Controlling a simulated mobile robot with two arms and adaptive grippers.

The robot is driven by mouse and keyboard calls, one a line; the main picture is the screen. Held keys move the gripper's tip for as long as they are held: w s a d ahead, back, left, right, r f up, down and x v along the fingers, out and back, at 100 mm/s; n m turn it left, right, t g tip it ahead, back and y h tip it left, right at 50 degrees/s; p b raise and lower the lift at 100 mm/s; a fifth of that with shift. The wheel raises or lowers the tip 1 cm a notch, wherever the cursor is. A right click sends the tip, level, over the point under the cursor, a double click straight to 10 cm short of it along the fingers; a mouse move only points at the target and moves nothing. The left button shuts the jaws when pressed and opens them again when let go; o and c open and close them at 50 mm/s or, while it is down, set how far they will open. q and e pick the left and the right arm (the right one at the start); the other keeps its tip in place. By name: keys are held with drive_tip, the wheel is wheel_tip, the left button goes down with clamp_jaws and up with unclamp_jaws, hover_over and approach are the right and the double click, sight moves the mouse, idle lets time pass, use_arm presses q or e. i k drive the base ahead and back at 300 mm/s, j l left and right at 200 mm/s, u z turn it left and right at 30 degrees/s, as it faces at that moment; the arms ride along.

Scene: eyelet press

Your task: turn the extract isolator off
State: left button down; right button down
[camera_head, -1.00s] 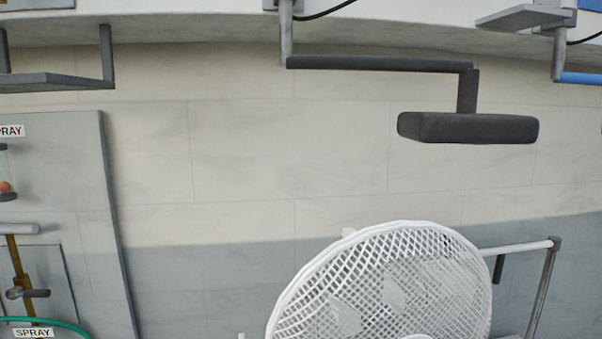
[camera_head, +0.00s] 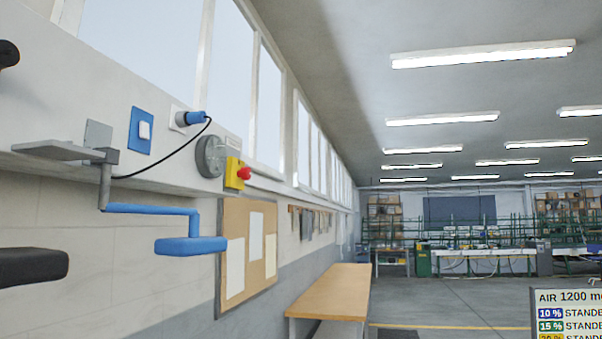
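On the wall ledge at left is a blue plate (camera_head: 141,130) with a white rocker-like switch. To its right a blue plug (camera_head: 190,119) sits in a white socket, with a black cable running down and left. Further right is a round grey device (camera_head: 210,157), and beside it a yellow box (camera_head: 234,174) with a red knob (camera_head: 244,173). A small label above the box is too small to read, so I cannot tell which of these is the extract isolator. Neither gripper shows.
A grey bracket with a blue padded arm (camera_head: 190,246) juts out below the switches. A dark padded block (camera_head: 32,266) is at the left edge. A pinboard (camera_head: 248,254) hangs on the wall. A wooden bench (camera_head: 330,291) stands along it. The floor to its right is mostly open.

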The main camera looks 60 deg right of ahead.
sight(246, 174)
drive_tip(key=z, duration=1.55)
drive_tip(key=u, duration=0.45)
drive_tip(key=i+l, duration=0.05)
